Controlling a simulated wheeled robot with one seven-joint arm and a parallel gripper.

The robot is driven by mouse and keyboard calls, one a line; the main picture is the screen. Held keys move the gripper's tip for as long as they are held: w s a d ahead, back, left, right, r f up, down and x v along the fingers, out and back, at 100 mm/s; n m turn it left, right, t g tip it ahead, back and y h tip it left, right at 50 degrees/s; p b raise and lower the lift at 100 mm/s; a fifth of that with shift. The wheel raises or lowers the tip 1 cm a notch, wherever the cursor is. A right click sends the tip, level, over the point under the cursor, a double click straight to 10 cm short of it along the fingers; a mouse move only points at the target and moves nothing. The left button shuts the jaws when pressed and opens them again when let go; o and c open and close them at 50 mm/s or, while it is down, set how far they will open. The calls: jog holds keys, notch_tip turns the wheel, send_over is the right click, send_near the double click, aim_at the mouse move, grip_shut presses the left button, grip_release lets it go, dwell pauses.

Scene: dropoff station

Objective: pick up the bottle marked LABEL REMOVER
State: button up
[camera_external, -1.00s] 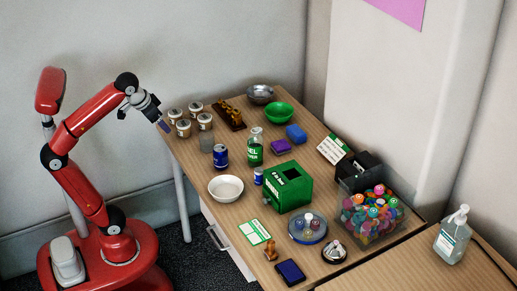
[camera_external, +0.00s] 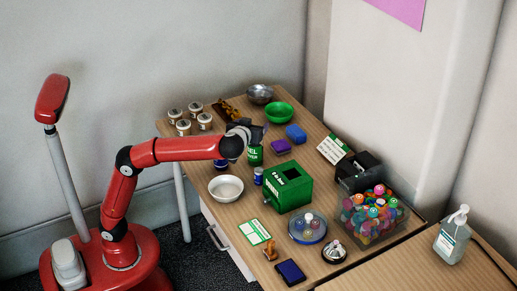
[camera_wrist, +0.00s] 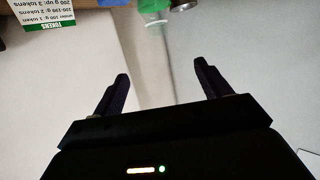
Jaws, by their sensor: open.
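The bottle with a green label (camera_external: 255,155) stands on the table in the external view. Only the letters "EL" of its label are readable, and my gripper and wrist cover its upper part. My gripper (camera_external: 262,130) is over the table at the bottle's top. Whether it touches the bottle cannot be told. In the wrist view my gripper (camera_wrist: 160,75) is open, its two dark fingers apart with nothing between them. A green and clear object (camera_wrist: 152,8), possibly the bottle, shows at the top edge beyond the fingers, cut off by the frame.
A blue can (camera_external: 221,164) is partly hidden under my arm. A white bowl (camera_external: 226,188), a green box (camera_external: 290,185) and a purple block (camera_external: 281,146) stand near the bottle. White tubs (camera_external: 184,127) are at left. A tokens sign (camera_wrist: 40,12) shows in the wrist view.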

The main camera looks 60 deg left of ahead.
notch_tip(320, 180, down, 10)
jog(key=p+x, duration=0.1)
jog(key=x, duration=0.7)
jog(key=shift+a+r, duration=0.1)
jog(key=shift+a, duration=0.2)
jog(key=shift+s, duration=0.1)
jog(key=c, duration=1.2)
